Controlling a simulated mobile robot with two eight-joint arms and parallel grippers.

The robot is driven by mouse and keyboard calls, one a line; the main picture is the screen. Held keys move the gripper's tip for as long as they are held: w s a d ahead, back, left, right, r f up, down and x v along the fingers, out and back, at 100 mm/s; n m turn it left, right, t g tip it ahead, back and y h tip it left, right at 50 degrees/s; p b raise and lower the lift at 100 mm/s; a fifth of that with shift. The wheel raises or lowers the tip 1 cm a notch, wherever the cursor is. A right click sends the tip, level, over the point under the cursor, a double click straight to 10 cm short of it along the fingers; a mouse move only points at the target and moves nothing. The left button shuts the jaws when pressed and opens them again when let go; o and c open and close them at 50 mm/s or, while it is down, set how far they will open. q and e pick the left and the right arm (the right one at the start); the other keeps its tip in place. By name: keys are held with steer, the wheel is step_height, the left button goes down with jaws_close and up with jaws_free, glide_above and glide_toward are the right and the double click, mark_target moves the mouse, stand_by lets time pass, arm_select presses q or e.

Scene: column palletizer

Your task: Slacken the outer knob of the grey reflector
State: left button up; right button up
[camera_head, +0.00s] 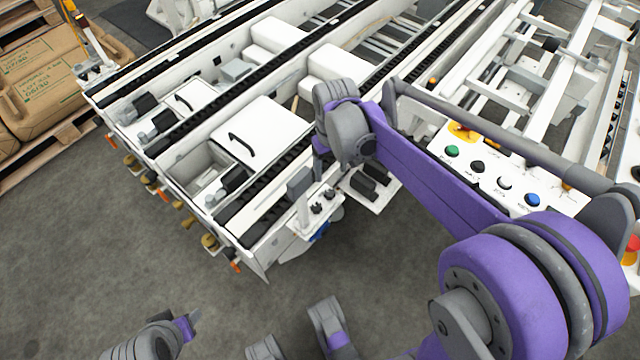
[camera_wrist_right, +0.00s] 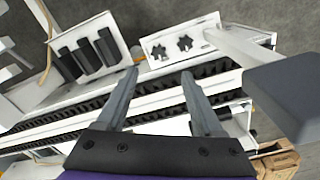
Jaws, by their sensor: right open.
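The grey reflector (camera_head: 299,184) is a small grey block on a white bracket at the machine's front end. In the right wrist view the large grey block (camera_wrist_right: 288,92) at the right appears to be it. Two dark star-shaped knobs sit on the white plate beside it: one (camera_head: 316,208) nearer the front and one (camera_head: 329,194) behind. The wrist view shows both, one knob (camera_wrist_right: 159,52) and the other (camera_wrist_right: 185,43). My right gripper (camera_wrist_right: 160,76) is open and empty, its fingers apart just short of the knobs. My left gripper (camera_head: 182,326) shows partly at the bottom edge, its jaws unclear.
Black blocks on a white plate (camera_head: 367,183) stand close beside the knobs. Black chain rails (camera_head: 270,150) and a white cover with a black handle (camera_head: 262,130) lie behind. A button panel (camera_head: 490,172) is under my right arm. The floor in front is clear.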

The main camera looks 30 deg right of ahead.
mark_target(330, 193)
step_height(330, 193, down, 11)
steer(key=b, duration=0.3)
steer(key=shift+w+d, duration=0.1)
jaws_close()
stand_by(0.4)
